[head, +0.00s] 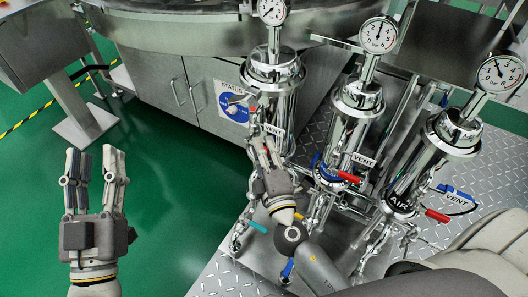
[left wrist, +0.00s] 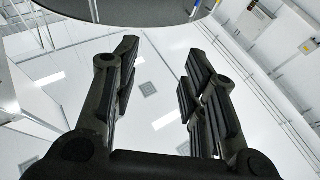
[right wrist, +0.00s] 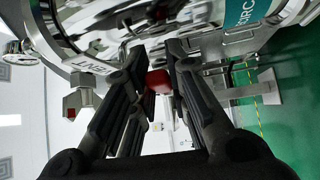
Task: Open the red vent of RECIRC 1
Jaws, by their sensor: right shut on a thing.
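The leftmost steel filter housing (head: 272,85) has a VENT tag (head: 272,129) at its lower end. My right gripper (head: 264,150) is at that tag, with its fingers pointing up to the housing. In the right wrist view, the red vent handle (right wrist: 158,82) sits between the two fingers of my right gripper (right wrist: 160,72), which are shut on it. A teal label (right wrist: 240,14) with part of the word RECIRC shows close by. In the head view my fingers mostly hide the handle. My left gripper (head: 94,160) is open and empty over the green floor, away from the housings.
Two more housings, a middle one (head: 357,105) and a right one (head: 452,130), stand to the right with red vent handles (head: 349,177) and (head: 437,215). Pipes and valves crowd below. A steel cabinet (head: 185,88) stands behind. The green floor (head: 165,200) at left is free.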

